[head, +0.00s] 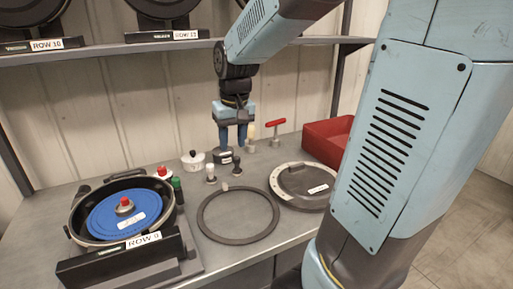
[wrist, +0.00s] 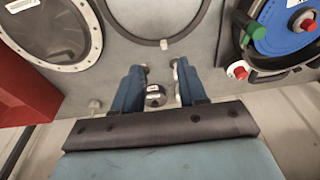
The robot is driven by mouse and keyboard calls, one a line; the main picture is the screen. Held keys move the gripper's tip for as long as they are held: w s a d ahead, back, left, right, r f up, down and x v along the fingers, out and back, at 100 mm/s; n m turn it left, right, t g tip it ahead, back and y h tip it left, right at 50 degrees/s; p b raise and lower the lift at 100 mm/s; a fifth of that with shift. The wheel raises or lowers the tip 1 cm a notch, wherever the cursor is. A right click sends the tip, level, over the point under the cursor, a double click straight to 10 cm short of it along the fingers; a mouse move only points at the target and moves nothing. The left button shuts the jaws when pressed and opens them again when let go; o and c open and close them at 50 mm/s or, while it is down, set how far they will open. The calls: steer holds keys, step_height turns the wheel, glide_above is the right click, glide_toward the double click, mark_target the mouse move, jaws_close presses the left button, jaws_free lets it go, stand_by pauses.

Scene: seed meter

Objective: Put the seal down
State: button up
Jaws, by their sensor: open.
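The seal, a thin dark ring (head: 203,222), lies flat on the grey bench, with part of it at the top of the wrist view (wrist: 112,22). My gripper (head: 234,148) is open, pointing down behind the ring. In the wrist view, its two blue fingers (wrist: 159,72) stand apart, with a small labelled metal-topped object (wrist: 155,95) showing between them. No seal is between the fingers. The ring looks apart from the gripper. A small pale knob (head: 225,187) stands at the ring's far edge.
The seed meter (head: 77,225) with a blue disc (head: 124,215) stands left, behind a ROW-labelled plate. A round grey-rimmed cover (head: 284,193) lies right of the ring. A red bin (head: 325,140), a red T-handle tool (head: 275,126) and small knobs stand behind. A shelf (head: 110,50) runs above.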

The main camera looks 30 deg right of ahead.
steer(key=s+r+t, duration=0.2)
steer(key=s, duration=0.5)
steer(key=s+r+t, duration=0.1)
steer(key=s+r, duration=0.1)
steer(key=s, duration=0.6)
steer(key=shift+r+t, duration=0.35)
steer(key=shift+t, duration=0.05)
steer(key=shift+o, duration=0.2)
steer(key=shift+s, duration=0.1)
stand_by(1.0)
